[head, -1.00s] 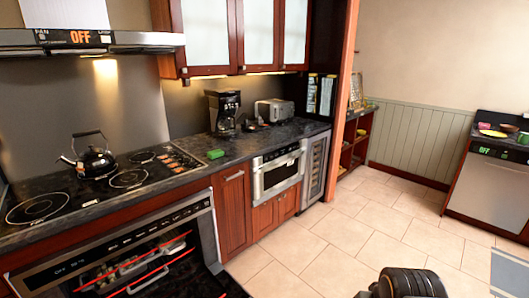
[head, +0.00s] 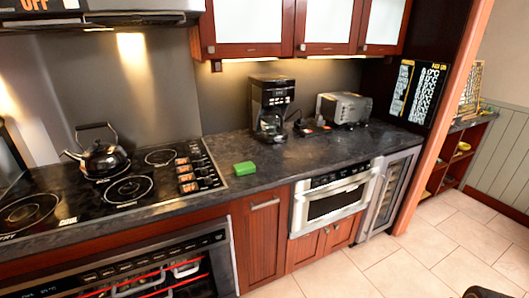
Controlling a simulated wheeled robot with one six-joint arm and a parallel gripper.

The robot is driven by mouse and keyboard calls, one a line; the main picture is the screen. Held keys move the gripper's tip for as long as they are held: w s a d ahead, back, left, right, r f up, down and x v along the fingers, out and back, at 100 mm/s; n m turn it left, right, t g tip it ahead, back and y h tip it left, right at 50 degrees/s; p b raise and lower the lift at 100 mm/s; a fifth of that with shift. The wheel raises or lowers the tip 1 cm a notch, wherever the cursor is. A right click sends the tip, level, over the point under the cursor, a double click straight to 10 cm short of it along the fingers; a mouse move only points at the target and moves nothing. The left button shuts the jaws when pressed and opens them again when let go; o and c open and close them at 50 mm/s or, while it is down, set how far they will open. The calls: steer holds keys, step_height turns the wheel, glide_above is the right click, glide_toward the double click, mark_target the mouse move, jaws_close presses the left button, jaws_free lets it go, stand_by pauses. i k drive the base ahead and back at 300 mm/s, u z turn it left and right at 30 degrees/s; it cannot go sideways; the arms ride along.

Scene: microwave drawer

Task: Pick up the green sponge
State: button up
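The green sponge (head: 244,168) lies flat on the dark countertop (head: 300,164) in the head view, just right of the stove's knobs and near the counter's front part. Nothing covers it. My gripper is not in view. Only a dark piece, probably of my own arm, shows at the bottom right corner.
A black kettle (head: 103,157) stands on the cooktop (head: 128,190) to the left. A coffee maker (head: 271,108) and a toaster (head: 344,108) stand behind and right of the sponge. The microwave drawer (head: 335,199) is shut below the counter. The tiled floor (head: 400,262) at right is clear.

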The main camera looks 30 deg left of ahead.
mark_target(241, 169)
steer(key=i, duration=2.4)
steer(key=u, duration=3.25)
steer(key=i, duration=0.5)
steer(key=u, duration=0.05)
